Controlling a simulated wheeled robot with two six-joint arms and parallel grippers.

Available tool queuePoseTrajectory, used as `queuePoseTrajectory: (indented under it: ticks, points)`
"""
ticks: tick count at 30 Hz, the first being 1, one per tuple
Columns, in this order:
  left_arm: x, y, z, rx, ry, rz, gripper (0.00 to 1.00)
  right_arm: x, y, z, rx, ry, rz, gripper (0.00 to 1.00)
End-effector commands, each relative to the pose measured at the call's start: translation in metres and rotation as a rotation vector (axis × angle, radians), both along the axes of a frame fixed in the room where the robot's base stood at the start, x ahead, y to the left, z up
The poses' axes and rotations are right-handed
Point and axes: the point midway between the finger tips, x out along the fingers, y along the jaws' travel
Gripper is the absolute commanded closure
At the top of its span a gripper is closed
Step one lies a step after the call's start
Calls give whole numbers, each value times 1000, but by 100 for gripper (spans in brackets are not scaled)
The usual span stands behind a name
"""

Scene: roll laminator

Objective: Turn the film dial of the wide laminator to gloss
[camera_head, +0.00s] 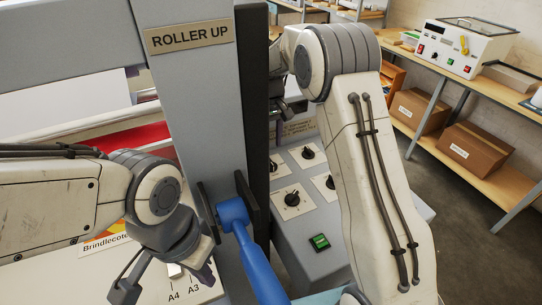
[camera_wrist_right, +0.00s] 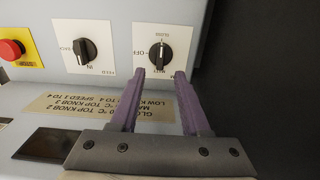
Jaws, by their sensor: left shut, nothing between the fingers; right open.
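In the right wrist view, the film dial (camera_wrist_right: 157,54) is a black knob on a white plate reading GLOSS, with OFF at its side and another label partly hidden. Its grip bar stands roughly upright in the picture; which label it points to I cannot tell for sure. My right gripper (camera_wrist_right: 158,77) is open, its two purple fingertips just below the dial, one to each side, with nothing between them. In the head view the right gripper (camera_head: 290,107) is mostly hidden by the post and my arm. My left gripper (camera_head: 125,290) is shut and empty at lower left.
A second knob (camera_wrist_right: 84,50) and a red button (camera_wrist_right: 11,50) are beside the dial. The head view shows several panel knobs (camera_head: 292,199), a green switch (camera_head: 319,242), a blue lever (camera_head: 235,214) and the ROLLER UP post (camera_head: 190,70).

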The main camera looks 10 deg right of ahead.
Motion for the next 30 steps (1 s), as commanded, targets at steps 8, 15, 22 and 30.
queuePoseTrajectory:
  ticks: [8, 15, 22, 30]
  points:
    - [0, 0, -8, 0, 0, -1, 100, 0, 0, 32, 0, -1, -1, 54]
    - [0, 0, -7, 0, 0, -1, 100, 0, 0, 36, 0, 1, -1, 54]
    - [0, 0, 6, 0, 0, -1, 100, 0, 0, 49, 0, 0, -1, 54]
    - [0, 0, 54, 0, -1, -6, 100, 0, 0, 96, 0, 0, -1, 54]
